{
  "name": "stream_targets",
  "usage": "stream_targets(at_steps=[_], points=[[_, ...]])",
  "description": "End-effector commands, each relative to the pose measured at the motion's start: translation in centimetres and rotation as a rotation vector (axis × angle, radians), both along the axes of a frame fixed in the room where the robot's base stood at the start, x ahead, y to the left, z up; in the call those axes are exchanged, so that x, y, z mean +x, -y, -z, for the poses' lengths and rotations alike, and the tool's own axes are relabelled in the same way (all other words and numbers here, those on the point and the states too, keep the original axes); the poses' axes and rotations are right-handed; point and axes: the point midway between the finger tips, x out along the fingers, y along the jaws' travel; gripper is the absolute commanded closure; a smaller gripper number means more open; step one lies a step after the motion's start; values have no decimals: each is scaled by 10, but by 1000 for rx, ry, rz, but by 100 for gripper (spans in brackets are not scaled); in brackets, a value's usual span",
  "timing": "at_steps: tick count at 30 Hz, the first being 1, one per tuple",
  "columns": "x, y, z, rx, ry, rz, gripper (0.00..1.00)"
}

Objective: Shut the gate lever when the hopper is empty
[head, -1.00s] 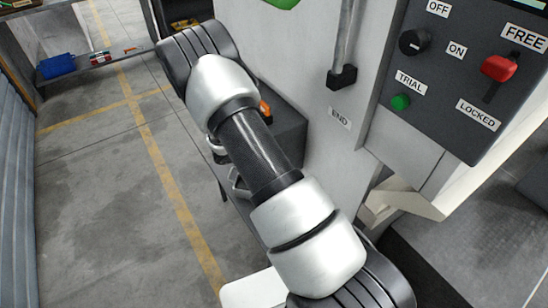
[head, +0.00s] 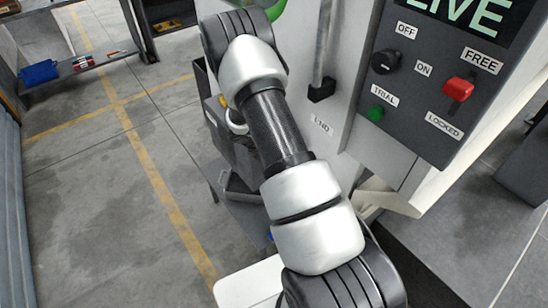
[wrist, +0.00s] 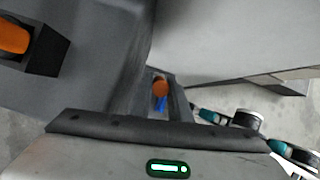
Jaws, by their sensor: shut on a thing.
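My gripper (wrist: 158,92) shows in the wrist view, with its pale housing and a green light at the bottom edge. Its dark fingers appear shut around a small orange knob (wrist: 160,85), with a bit of blue just below it. I cannot tell for sure whether the knob is the gate lever's end. In the head view my arm runs up from the bottom and hides my gripper. The hopper and its contents cannot be made out.
A control panel (head: 420,130) at the right has a black knob (head: 384,61), a green button (head: 376,113) and a red switch (head: 458,89) near "FREE". Its display (head: 465,15) reads "LIVE". Another orange part (wrist: 14,35) sits in a dark block. Open floor lies left of my arm.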

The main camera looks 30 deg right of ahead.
Motion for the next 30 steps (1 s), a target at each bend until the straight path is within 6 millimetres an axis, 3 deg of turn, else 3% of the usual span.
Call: stream_targets(at_steps=[2, 3, 6, 19, 30], points=[[1, 0, 0, 1, 3, 2, 100], [1, 0, 0, 1, 3, 2, 81], [1, 1, 0, 1, 2, 2, 64], [0, -4, -9, 0, 3, 1, 64], [-13, -42, -82, 0, 5, 1, 64]])
